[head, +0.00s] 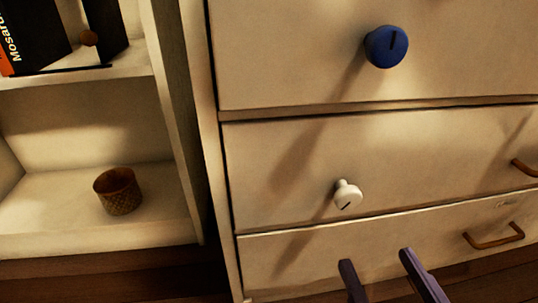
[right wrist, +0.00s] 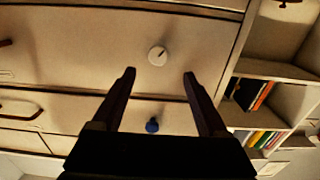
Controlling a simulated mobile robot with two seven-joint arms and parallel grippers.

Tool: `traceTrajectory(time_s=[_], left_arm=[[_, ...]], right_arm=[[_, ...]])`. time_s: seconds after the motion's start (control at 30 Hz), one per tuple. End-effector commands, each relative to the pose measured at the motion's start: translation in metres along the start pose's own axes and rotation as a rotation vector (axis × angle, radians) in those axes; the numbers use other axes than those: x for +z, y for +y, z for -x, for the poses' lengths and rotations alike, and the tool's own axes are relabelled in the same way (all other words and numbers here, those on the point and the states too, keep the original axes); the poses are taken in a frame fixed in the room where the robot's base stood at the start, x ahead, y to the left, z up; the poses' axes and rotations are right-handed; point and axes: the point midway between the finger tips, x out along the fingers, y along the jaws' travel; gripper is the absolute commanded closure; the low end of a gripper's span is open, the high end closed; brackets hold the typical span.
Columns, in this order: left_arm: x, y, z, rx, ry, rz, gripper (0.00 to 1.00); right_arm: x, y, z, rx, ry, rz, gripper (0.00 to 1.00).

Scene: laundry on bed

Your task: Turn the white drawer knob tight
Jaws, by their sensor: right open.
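The white drawer knob (head: 346,194) sticks out from the middle drawer front in the head view, with a dark slanted line on its face. In the right wrist view the white knob (right wrist: 157,54) shows just beyond and between the fingertips. My right gripper (head: 376,256) is open and empty, below and slightly right of the knob in the head view, apart from it. Its two fingers also show in the right wrist view (right wrist: 159,73). Whether the knob sits flush cannot be told. My left gripper is not in view.
A blue knob (head: 386,46) sits on the drawer above; it shows in the wrist view (right wrist: 152,126) between the fingers. Brown handles (head: 494,238) are at right. An open shelf at left holds a woven basket (head: 118,191) and dark books (head: 35,38).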

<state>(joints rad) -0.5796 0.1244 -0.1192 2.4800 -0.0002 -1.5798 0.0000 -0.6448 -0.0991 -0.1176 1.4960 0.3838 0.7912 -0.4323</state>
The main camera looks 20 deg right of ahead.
Motion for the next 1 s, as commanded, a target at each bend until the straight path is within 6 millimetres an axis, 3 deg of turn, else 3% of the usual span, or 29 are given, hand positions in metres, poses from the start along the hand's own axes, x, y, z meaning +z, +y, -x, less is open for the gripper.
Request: traceTrajectory(time_s=[0.3,0.5,0.87,1.0], left_arm=[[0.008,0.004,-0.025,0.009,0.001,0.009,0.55],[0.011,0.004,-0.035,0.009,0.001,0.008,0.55],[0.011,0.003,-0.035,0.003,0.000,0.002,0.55],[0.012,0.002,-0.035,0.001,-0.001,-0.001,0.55]], right_arm=[[0.002,0.000,-0.059,0.001,0.005,-0.002,0.24],[0.001,0.000,-0.085,0.000,0.002,-0.001,0.24],[-0.002,0.000,-0.092,-0.002,-0.001,-0.001,0.24],[-0.002,0.000,-0.092,-0.002,-0.001,0.000,0.38]])
